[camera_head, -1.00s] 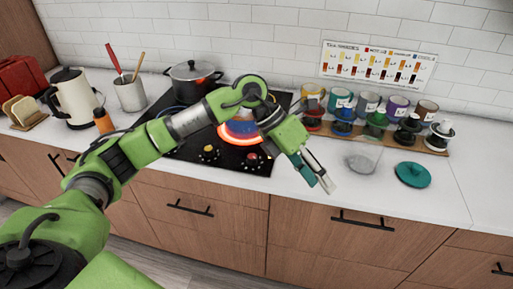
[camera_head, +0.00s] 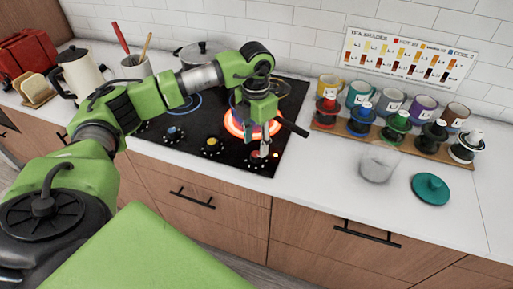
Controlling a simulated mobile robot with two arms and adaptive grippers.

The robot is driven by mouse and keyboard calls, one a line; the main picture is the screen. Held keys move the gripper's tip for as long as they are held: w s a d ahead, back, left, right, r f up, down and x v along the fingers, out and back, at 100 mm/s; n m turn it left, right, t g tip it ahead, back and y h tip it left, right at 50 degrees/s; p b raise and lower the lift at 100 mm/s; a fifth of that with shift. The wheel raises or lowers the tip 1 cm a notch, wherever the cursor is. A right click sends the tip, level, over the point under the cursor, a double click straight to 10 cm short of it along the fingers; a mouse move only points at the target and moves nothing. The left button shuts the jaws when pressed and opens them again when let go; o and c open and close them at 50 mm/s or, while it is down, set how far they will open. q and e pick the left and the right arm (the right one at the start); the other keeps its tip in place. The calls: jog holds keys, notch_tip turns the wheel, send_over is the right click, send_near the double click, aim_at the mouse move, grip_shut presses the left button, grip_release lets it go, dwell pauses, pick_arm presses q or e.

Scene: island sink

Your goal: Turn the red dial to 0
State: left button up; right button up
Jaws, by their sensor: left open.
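The black cooktop (camera_head: 190,150) has a row of dials along its front edge. The red dial (camera_head: 254,158) is at the right end, partly hidden by my left gripper. I cannot read its setting. My left gripper (camera_head: 263,150) points down with its fingertips right at the red dial, open. I cannot tell whether the fingers touch it. A ring on the cooktop glows orange-red (camera_head: 229,124) just behind, partly covered by my arm. My right gripper is not in view.
A yellow dial (camera_head: 211,145) and a blue dial (camera_head: 174,134) sit left of the red one. A glass bowl (camera_head: 378,165), a teal lid (camera_head: 431,189) and a wooden rack (camera_head: 430,148) with cups stand right. The counter between is clear.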

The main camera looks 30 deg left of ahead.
aim_at(256, 154)
pick_arm(q)
notch_tip(256, 154, down, 4)
jog(key=shift+s+r+p, duration=0.1)
jog(key=shift+r+p, duration=0.05)
jog(key=shift+p, duration=0.25)
jog(key=shift+f, duration=0.4)
jog(key=c, duration=1.1)
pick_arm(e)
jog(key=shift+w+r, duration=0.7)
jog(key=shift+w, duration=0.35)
